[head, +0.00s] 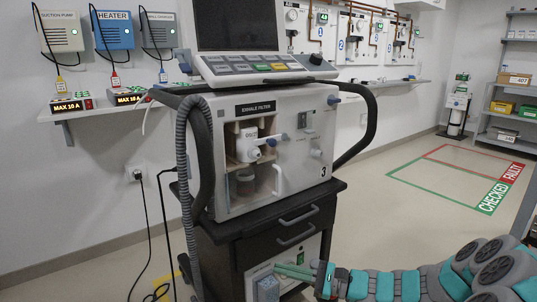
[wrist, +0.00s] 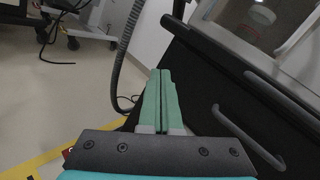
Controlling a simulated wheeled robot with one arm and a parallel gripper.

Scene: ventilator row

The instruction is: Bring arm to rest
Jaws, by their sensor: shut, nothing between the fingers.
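My gripper (head: 295,271) is in front of the lower part of the ventilator cart (head: 265,225) in the head view, at the end of my teal and grey arm. In the wrist view the green fingers of my gripper (wrist: 161,75) are together with nothing between them. They point toward the black side of the cart (wrist: 195,85), close to it. I cannot tell whether they touch it. The ventilator (head: 300,130) with the number 3 and an exhale filter label stands upright on the cart.
A grey corrugated hose (head: 183,165) hangs at the cart's left, and it also shows in the wrist view (wrist: 122,65). Drawer handles (head: 297,215) stick out in front. A power cable (head: 146,220) runs down the wall. Open floor with a green and red marked zone (head: 440,185) lies right.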

